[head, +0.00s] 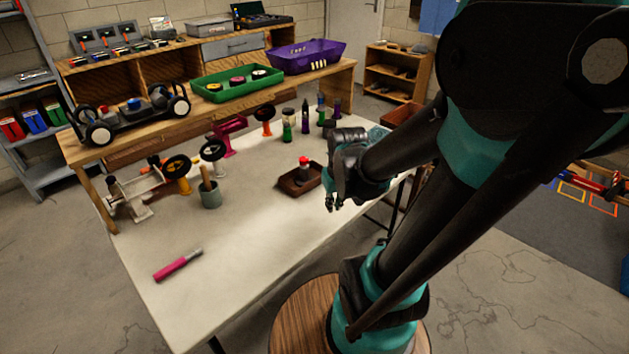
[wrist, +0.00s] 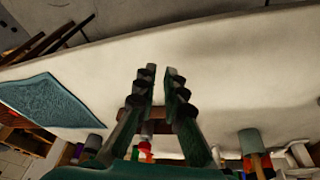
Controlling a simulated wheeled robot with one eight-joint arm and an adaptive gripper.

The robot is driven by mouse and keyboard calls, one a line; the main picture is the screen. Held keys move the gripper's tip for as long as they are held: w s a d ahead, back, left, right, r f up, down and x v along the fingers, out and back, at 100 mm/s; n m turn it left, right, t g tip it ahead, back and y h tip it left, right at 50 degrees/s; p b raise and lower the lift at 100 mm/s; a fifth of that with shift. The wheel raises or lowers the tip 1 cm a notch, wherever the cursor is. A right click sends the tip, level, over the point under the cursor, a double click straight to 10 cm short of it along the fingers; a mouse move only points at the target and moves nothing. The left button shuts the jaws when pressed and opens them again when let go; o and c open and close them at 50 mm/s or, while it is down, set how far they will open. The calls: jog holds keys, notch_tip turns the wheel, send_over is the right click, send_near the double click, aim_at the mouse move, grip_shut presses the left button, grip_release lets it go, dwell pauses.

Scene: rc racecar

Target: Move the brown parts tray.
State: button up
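The brown parts tray (head: 290,188) sits on the white worktable, with a small red-topped part (head: 304,162) standing in it. My gripper (head: 333,206) is just right of the tray in the head view, with its fingers pointing down. The wrist view shows the two fingers (wrist: 161,70) apart, with bare tabletop between their tips. Part of the tray (wrist: 155,127) shows between the fingers farther down, partly hidden by them. The gripper appears empty; I cannot tell its exact height above the table.
A teal cloth (wrist: 42,99) lies at the table's right end. A green tray (head: 237,84) and purple bin (head: 306,57) stand on the back bench. The table's front is mostly clear.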

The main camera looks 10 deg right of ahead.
jog(key=w+r+n+g, duration=0.1)
jog(key=w, duration=0.4)
jog(key=w+d+r+n+g, duration=0.1)
jog(key=w+n, duration=0.1)
jog(key=w, duration=0.3)
jog(key=w+d+r+n+g, duration=0.1)
jog(key=w+n, duration=0.1)
jog(key=w, duration=0.4)
jog(key=shift+w+r, duration=0.1)
grip_shut()
notch_tip(320, 180, down, 10)
jog(key=shift+w+f, duration=0.1)
jog(key=shift+w, duration=0.05)
jog(key=shift+w+a, duration=0.75)
jog(key=shift+w, duration=0.3)
jog(key=shift+w+a, duration=0.3)
jog(key=shift+w, duration=0.2)
jog(key=shift+a, duration=0.1)
jog(key=w+a, duration=0.4)
jog(key=w, duration=0.2)
jog(key=w+a, duration=0.5)
jog(key=w, duration=0.2)
jog(key=w+a, duration=0.5)
jog(key=w, duration=0.2)
jog(key=shift+d, duration=0.1)
